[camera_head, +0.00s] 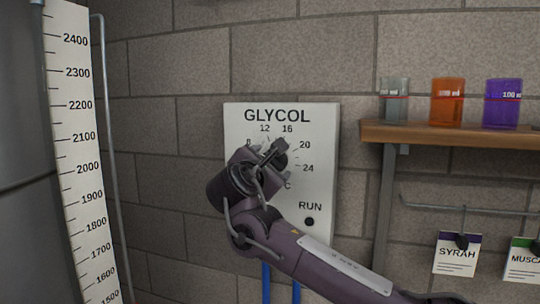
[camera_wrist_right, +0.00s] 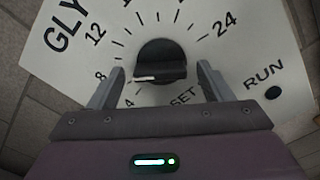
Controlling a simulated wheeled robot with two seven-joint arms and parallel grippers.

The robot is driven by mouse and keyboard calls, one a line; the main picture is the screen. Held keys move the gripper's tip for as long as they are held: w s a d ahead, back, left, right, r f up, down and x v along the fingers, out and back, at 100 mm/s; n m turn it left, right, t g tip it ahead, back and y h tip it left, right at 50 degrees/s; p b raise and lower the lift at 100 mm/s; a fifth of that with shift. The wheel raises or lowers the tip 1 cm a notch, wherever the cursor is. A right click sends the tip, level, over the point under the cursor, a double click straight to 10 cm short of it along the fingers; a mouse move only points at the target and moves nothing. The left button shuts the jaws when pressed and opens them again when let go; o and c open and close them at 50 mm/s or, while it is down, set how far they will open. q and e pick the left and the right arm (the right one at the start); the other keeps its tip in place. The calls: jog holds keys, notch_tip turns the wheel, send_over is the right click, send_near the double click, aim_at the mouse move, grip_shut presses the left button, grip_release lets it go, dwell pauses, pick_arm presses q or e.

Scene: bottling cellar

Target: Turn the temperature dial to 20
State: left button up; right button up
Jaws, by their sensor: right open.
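The white GLYCOL panel (camera_head: 320,180) is on the block wall, with numbers around its dial. In the head view my right gripper (camera_head: 270,152) covers most of the dial and its lower-left numbers. In the right wrist view the black dial (camera_wrist_right: 162,52) sits between the two grey fingers of my right gripper (camera_wrist_right: 160,70). The fingers are open, with a gap on each side of the dial. The dial's white mark points left in that view, toward the 8 and 4 side; its exact reading is unclear. My left gripper is not in view.
A black RUN button (camera_head: 309,222) is low on the panel. A wooden shelf (camera_head: 450,134) with three beakers is to the right. Tags hang from a rail below it. A tall numbered scale (camera_head: 82,150) stands at left beside a grey tank.

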jog(key=shift+w, duration=0.25)
jog(key=shift+c, duration=0.4)
jog(key=c, duration=0.9)
jog(key=shift+d+f+m+b, duration=0.1)
jog(key=shift+m+b, duration=3.2)
jog(key=shift+m, duration=2.15)
jog(key=shift+d+m+b, duration=0.1)
jog(key=shift+m+b, duration=3.15)
jog(key=shift+m, duration=2.2)
